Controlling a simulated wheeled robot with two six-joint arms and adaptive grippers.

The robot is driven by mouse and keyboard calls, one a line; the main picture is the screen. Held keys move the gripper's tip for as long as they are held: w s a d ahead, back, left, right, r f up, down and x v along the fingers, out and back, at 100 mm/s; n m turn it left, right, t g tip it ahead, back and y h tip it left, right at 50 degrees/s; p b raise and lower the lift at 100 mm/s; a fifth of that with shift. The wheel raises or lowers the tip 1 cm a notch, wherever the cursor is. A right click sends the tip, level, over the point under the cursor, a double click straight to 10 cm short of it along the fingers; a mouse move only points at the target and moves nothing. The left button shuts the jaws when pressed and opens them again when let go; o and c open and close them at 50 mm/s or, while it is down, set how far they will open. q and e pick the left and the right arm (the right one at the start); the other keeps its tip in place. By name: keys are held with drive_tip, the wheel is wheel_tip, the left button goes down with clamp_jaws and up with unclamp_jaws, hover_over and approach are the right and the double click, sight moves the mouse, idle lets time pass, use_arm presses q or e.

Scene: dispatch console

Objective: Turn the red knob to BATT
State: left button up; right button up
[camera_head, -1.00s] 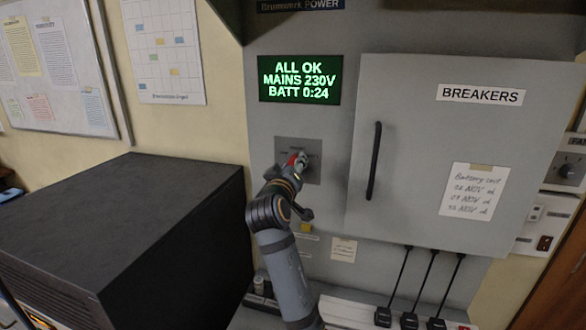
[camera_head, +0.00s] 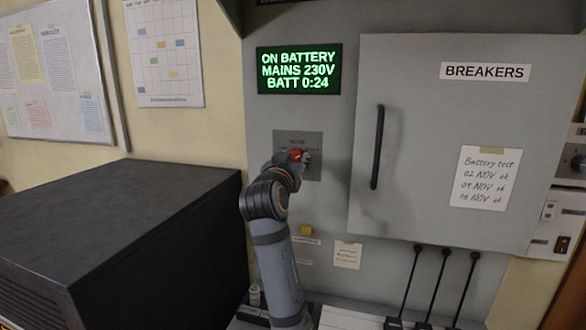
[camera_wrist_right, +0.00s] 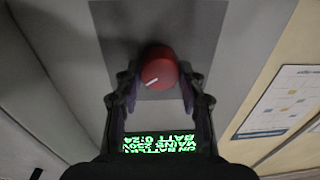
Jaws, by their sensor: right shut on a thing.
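The red knob (camera_head: 296,154) sits on a grey switch plate (camera_head: 313,172) below the display. It also shows in the wrist view (camera_wrist_right: 159,68), where its white pointer mark slants to the lower left; that view is upside down. My right gripper (camera_head: 303,160) is shut on the knob, with a finger on either side of it in the wrist view (camera_wrist_right: 160,80). The plate's lettering is too small or covered to read. The green display (camera_head: 299,69) reads ON BATTERY, MAINS 230V, BATT 0:24. My left gripper is not in view.
The BREAKERS cabinet door (camera_head: 430,190) with its black handle (camera_head: 377,147) is close to the right of the knob. A large black box (camera_head: 120,230) stands at the left. Black levers (camera_head: 437,280) and a yellow button (camera_head: 306,230) are lower down.

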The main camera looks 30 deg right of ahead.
sight(297, 116)
drive_tip(key=shift+f+m, duration=0.1)
drive_tip(key=shift+m, duration=0.3)
drive_tip(key=o, duration=1.2)
drive_tip(key=shift+w, duration=0.1)
drive_tip(key=shift+d, duration=0.1)
wheel_tip(297, 116, up, 10)
drive_tip(key=shift+f, duration=0.1)
